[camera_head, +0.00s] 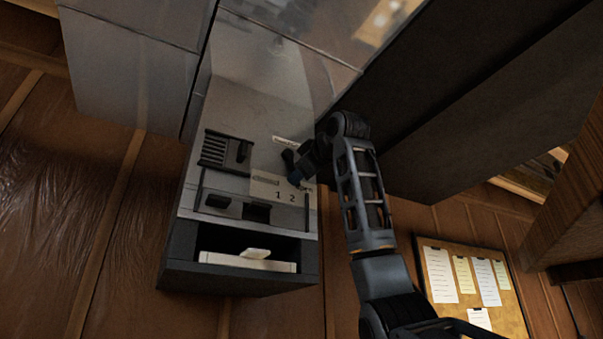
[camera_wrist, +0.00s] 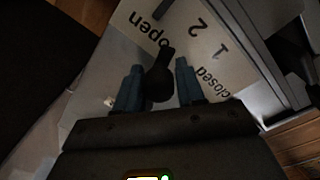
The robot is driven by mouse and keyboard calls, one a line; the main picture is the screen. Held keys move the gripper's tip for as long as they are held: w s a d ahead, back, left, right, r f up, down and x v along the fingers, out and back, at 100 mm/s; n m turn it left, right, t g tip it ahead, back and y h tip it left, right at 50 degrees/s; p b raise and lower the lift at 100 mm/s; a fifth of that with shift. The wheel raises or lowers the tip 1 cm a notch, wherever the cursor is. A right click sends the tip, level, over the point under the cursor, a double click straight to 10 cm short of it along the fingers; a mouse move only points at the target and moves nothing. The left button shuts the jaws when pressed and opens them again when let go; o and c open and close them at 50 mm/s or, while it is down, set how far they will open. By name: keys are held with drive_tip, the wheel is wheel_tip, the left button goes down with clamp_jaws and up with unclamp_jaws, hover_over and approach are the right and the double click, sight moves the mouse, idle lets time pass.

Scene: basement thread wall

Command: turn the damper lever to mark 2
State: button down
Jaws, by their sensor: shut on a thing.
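The damper lever (camera_wrist: 161,80) is a black knob with a short bar, seen in the wrist view between my two blue fingertips. My gripper (camera_wrist: 158,85) is shut on it. The bar's narrow end points up the picture, toward the gap between "open" and "2". The pale mark plate (camera_wrist: 215,42) shows upside down, with "open", "2", "1" and "closed". In the head view the plate (camera_head: 268,189) is on the grey unit's front, with "1" and "2" readable. My gripper (camera_head: 294,176) is at its upper right there and largely hides the lever.
The grey unit (camera_head: 240,118) also carries a slotted panel with a slider (camera_head: 226,150), dark recesses below, and an open bottom bay (camera_head: 250,263) with a pale tray. A dark overhang (camera_head: 460,90) is close to the right of my arm. A corkboard (camera_head: 473,285) hangs lower right.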

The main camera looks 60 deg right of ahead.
drive_tip(key=c, duration=0.9)
unclamp_jaws()
drive_tip(key=shift+w+a+f, duration=0.2)
drive_tip(key=shift+w+a, duration=0.05)
drive_tip(key=shift+a, duration=0.2)
drive_tip(key=shift+o, duration=0.4)
drive_tip(key=shift+d, duration=0.1)
drive_tip(key=shift+s, duration=0.3)
drive_tip(key=b+v, duration=0.2)
drive_tip(key=v, duration=0.5)
drive_tip(key=shift+s, duration=0.2)
drive_tip(key=shift+r, duration=0.1)
drive_tip(key=shift+c, duration=0.5)
